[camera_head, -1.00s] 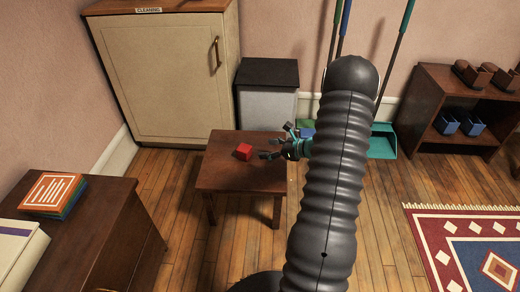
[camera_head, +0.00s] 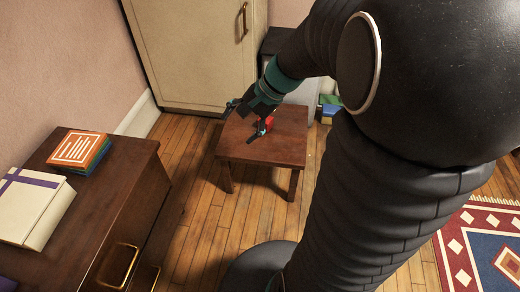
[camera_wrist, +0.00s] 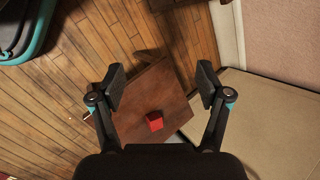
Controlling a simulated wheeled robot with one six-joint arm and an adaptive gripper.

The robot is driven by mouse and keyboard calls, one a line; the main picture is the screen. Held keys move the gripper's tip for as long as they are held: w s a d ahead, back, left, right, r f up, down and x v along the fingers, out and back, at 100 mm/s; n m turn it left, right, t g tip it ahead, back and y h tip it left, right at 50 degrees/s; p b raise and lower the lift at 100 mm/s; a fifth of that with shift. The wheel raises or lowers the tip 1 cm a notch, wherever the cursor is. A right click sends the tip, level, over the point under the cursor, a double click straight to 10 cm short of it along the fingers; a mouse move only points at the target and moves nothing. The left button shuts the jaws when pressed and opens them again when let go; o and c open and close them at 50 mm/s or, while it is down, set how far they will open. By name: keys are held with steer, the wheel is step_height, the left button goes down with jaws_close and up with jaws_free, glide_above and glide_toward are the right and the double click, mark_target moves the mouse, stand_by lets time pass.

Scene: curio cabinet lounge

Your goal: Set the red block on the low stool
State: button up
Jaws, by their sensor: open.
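The red block (camera_head: 269,121) sits on the dark wooden low stool (camera_head: 285,150), partly hidden by my gripper in the head view. In the wrist view the whole red block (camera_wrist: 155,121) shows against the stool top (camera_wrist: 150,88), within the sideways span of my fingers. My gripper (camera_head: 247,117) is above the stool and close to the block, pointing down at a slant. Its two fingers (camera_wrist: 161,84) are wide apart with nothing held between them. I cannot tell the exact height gap above the block.
A cream cabinet (camera_head: 190,45) stands behind the stool. A dark sideboard (camera_head: 125,185) with books (camera_head: 78,150) and a box (camera_head: 30,205) is at the left. A patterned rug (camera_head: 470,250) lies at the right. Wooden floor is clear between sideboard and stool.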

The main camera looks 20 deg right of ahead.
steer(key=s+r+n+t+h, duration=0.1)
steer(key=s+r+n+h, duration=0.2)
steer(key=s+n, duration=0.2)
steer(key=s+a+r+n+t+h, duration=0.1)
steer(key=s+r+n+h, duration=0.2)
steer(key=s+n, duration=0.3)
steer(key=shift+s+a+r+t, duration=0.2)
steer(key=shift+s+r+t, duration=0.15)
steer(key=shift+s, duration=1.65)
steer(key=shift+r+p, duration=0.75)
steer(key=shift+p, duration=0.05)
